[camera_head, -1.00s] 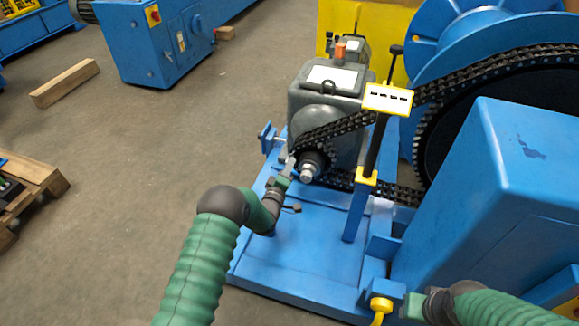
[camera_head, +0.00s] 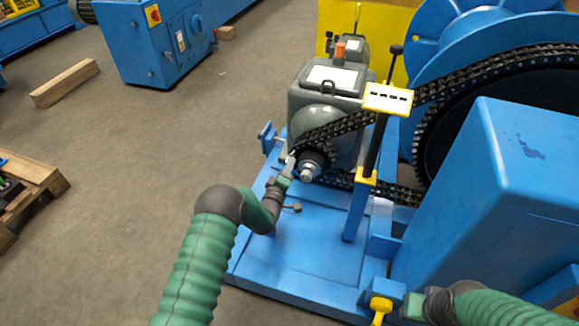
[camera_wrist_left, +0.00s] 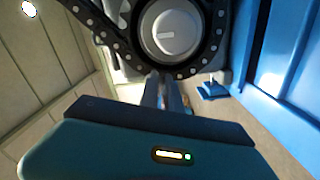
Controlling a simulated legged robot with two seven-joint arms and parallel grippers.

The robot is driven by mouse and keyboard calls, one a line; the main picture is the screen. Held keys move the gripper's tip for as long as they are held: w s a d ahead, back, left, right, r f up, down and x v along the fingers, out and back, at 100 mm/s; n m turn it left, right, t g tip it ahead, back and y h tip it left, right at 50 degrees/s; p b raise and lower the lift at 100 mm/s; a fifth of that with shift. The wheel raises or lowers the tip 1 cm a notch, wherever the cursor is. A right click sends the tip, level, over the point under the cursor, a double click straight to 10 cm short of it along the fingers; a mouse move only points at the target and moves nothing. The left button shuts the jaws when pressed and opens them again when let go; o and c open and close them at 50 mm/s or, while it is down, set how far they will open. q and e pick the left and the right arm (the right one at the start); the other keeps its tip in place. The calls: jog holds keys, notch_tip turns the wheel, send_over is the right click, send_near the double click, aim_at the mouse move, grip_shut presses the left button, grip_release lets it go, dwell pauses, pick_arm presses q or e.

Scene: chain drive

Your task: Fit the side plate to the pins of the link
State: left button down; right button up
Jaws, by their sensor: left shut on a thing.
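The black roller chain (camera_head: 340,124) runs around a small sprocket (camera_head: 313,158) on the grey motor and up to a large wheel. My left gripper (camera_head: 289,166) is at the left side of this sprocket, close to the chain. In the left wrist view its fingers (camera_wrist_left: 167,92) are together, just below the chain (camera_wrist_left: 187,70) where it bends around the sprocket (camera_wrist_left: 172,30). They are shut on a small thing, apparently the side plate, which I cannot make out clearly. The link's pins are too small to tell. My right gripper (camera_head: 408,305) is low on the right, its jaws unclear.
The grey motor (camera_head: 325,95) stands on a blue base (camera_head: 300,260). A yellow-and-black tool (camera_head: 378,130) stands upright right of the sprocket, over the chain. A blue housing (camera_head: 500,200) fills the right. A yellow part (camera_head: 381,305) is beside my right gripper. The base's front is clear.

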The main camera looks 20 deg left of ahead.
pick_arm(q)
jog(key=shift+w+b, duration=0.65)
jog(key=shift+w, duration=0.1)
jog(key=c, duration=1.5)
grip_release()
jog(key=s+p, duration=0.2)
jog(key=s, duration=0.3)
jog(key=s+p, duration=0.3)
jog(key=s, duration=0.3)
jog(key=s+p, duration=0.3)
jog(key=s, duration=0.2)
jog(key=shift+s+a, duration=0.3)
jog(key=shift+s, duration=0.1)
